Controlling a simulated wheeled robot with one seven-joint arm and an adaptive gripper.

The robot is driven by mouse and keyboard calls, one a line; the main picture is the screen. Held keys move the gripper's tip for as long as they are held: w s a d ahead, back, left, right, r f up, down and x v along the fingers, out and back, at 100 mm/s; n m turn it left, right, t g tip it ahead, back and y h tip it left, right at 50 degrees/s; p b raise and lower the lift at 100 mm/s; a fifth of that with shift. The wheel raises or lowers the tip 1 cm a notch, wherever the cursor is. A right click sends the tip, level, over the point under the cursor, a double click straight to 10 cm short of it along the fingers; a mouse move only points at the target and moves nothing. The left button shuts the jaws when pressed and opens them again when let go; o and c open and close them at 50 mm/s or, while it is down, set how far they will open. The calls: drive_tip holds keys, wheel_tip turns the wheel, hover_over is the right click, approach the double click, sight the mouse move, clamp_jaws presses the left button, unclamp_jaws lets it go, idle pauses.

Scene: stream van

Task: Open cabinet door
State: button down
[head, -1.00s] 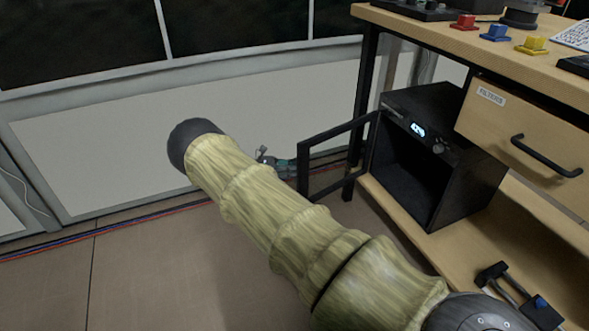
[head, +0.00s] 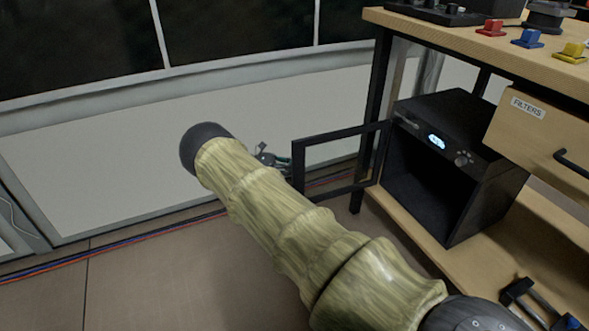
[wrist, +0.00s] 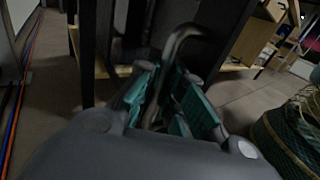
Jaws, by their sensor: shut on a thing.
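My gripper (head: 268,160) is at the door's free left edge, partly hidden behind my arm. In the wrist view my gripper (wrist: 170,95) has its teal finger pads shut on a curved grey handle (wrist: 178,42). The dark door lies just beyond it.
A wooden workbench (head: 470,45) with a drawer labelled FILTERS (head: 535,125) stands above and beside the cabinet. Red and blue cables (head: 130,235) run along the wall base. The floor (head: 170,285) at lower left is clear.

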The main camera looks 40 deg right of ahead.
drive_tip(key=c, duration=1.8)
unclamp_jaws()
drive_tip(key=shift+w+a, duration=0.15)
drive_tip(key=shift+a, duration=0.15)
drive_tip(key=shift+d, duration=0.15)
drive_tip(key=shift+v, duration=3.7)
